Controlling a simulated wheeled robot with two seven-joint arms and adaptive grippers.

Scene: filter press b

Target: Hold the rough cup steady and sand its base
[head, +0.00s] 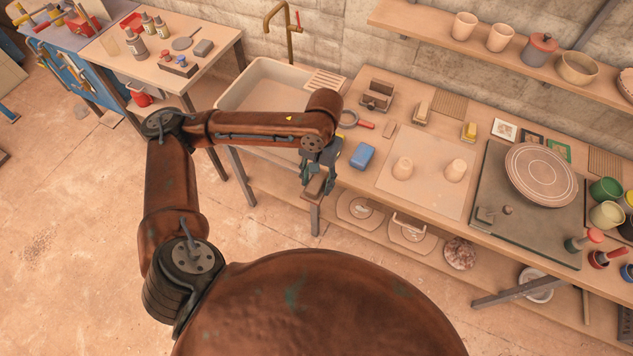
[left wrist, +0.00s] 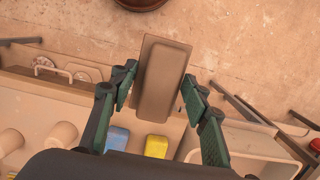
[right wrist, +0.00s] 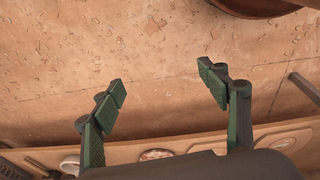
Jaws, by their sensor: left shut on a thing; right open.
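My left gripper (head: 318,168) is shut on a brown block (left wrist: 163,75), which looks like a sanding block, and holds it in front of the worktop's near edge. The block (head: 315,187) also shows in the head view. Two beige cups, a left one (head: 402,168) and a right one (head: 455,170), stand apart on a pale board (head: 428,202), to the right of my left gripper. They look upside down; I cannot tell which is the rough one. My right gripper (right wrist: 162,92) is open and empty above the floor; it is not seen in the head view.
A blue sponge (head: 362,156) lies between my left gripper and the board. A yellow block (head: 469,132) lies behind the cups. A potter's wheel (head: 541,174) stands to the right, a sink (head: 265,88) to the left. A low shelf with plates (head: 410,230) runs below the worktop.

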